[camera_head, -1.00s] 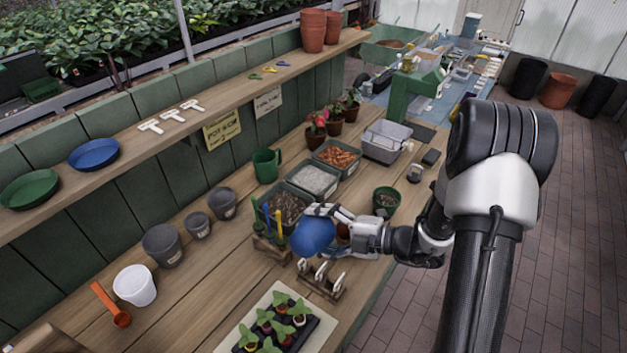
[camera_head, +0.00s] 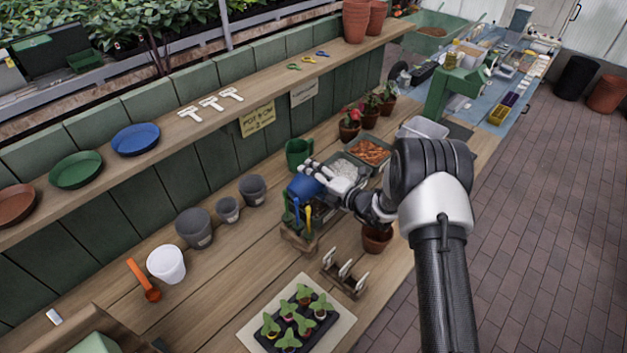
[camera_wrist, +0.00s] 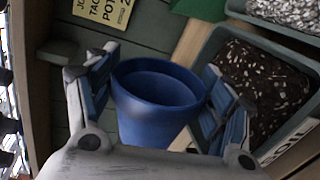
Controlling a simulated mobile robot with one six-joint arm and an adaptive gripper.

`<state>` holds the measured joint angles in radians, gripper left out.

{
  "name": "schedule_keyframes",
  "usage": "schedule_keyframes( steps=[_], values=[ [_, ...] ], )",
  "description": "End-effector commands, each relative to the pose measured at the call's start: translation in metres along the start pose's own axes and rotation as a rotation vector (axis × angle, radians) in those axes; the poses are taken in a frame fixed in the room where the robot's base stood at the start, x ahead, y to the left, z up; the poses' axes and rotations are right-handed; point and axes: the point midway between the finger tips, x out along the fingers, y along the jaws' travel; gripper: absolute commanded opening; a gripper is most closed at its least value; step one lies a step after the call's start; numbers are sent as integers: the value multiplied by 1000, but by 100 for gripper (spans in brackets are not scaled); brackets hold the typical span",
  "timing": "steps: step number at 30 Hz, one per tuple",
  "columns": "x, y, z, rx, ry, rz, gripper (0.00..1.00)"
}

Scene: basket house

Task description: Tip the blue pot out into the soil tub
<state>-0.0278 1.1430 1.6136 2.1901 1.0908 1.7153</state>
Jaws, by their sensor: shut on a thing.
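The blue pot (camera_wrist: 155,105) sits between the two fingers of my gripper (camera_wrist: 160,108) in the wrist view. Its mouth faces the camera and the inner wall is blue; no contents show, and the bottom is hidden. In the head view the blue pot (camera_head: 302,188) is held by my gripper (camera_head: 316,178) above the back of the bench, behind the tool rack. The soil tub (camera_wrist: 290,118), with dark speckled soil and a label, lies right of the pot in the wrist view. In the head view it is mostly hidden behind the tools and my gripper.
The tool rack (camera_head: 299,238) with upright handles stands just in front. A white-grain tub (camera_head: 345,170) and an orange-shard tub (camera_head: 372,152) lie behind.

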Motion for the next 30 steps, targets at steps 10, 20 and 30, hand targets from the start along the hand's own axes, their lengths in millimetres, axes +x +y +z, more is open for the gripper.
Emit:
schedule_keyframes(
  steps=[10,20,30],
  values=[
    [-2,8,1,-451,-111,2,47],
    [-8,31,7,-911,-225,3,47],
    [-7,27,8,-1211,-298,3,47]
  ],
)
